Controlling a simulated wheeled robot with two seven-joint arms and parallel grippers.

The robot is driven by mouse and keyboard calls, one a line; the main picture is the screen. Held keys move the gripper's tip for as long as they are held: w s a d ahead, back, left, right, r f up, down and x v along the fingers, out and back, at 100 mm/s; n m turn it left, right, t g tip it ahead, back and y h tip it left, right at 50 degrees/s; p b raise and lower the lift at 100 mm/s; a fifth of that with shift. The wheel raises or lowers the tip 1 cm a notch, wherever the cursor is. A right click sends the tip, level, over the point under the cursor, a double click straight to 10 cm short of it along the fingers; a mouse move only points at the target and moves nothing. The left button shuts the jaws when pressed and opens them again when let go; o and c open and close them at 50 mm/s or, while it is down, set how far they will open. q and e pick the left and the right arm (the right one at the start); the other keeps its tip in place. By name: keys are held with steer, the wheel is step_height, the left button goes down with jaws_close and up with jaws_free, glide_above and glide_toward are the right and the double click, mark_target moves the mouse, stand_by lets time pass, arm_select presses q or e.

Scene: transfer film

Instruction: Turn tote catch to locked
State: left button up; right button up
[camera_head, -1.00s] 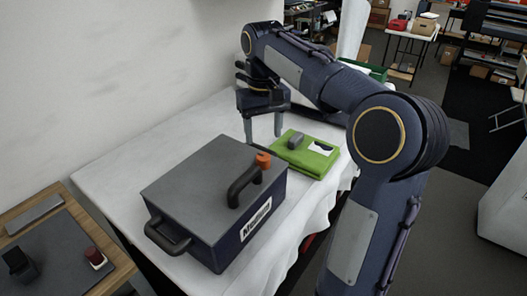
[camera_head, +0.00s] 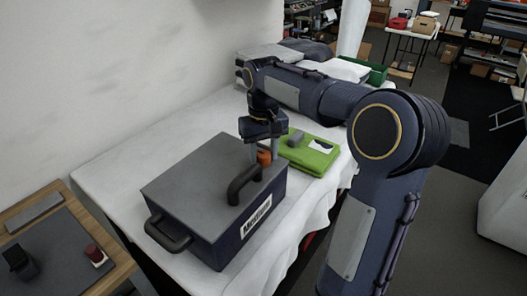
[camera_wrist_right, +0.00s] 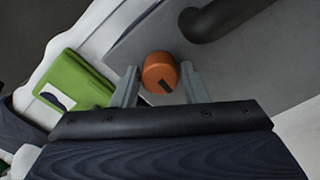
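The tote (camera_head: 199,183) is a dark blue box with a grey lid, a black handle on top and another on its left side. It stands on the white-covered table. Its catch (camera_head: 264,157) is an orange round knob at the lid's far right corner. In the right wrist view the catch (camera_wrist_right: 160,72) shows a dark mark on its side. My right gripper (camera_head: 263,152) is down at the catch, with its fingers open on either side of the knob. In the wrist view a gap shows between the right gripper's fingers (camera_wrist_right: 159,84) and the knob. My left gripper is not in view.
The lid handle (camera_head: 244,184) rises close to the catch. A wooden tray (camera_head: 110,275) is at the lower left.

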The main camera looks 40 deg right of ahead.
steer(key=c, duration=0.6)
steer(key=shift+r+m, duration=0.1)
steer(key=shift+m, duration=0.3)
steer(key=shift+m+p, duration=0.6)
steer(key=shift+m, duration=0.4)
steer(key=m+p, duration=0.1)
steer(key=m, duration=0.3)
steer(key=shift+m, duration=0.3)
steer(key=m+p, duration=0.2)
steer(key=m, duration=0.3)
steer(key=m+p, duration=0.1)
steer(key=m, duration=0.4)
steer(key=shift+m, duration=0.4)
steer(key=o, duration=1)
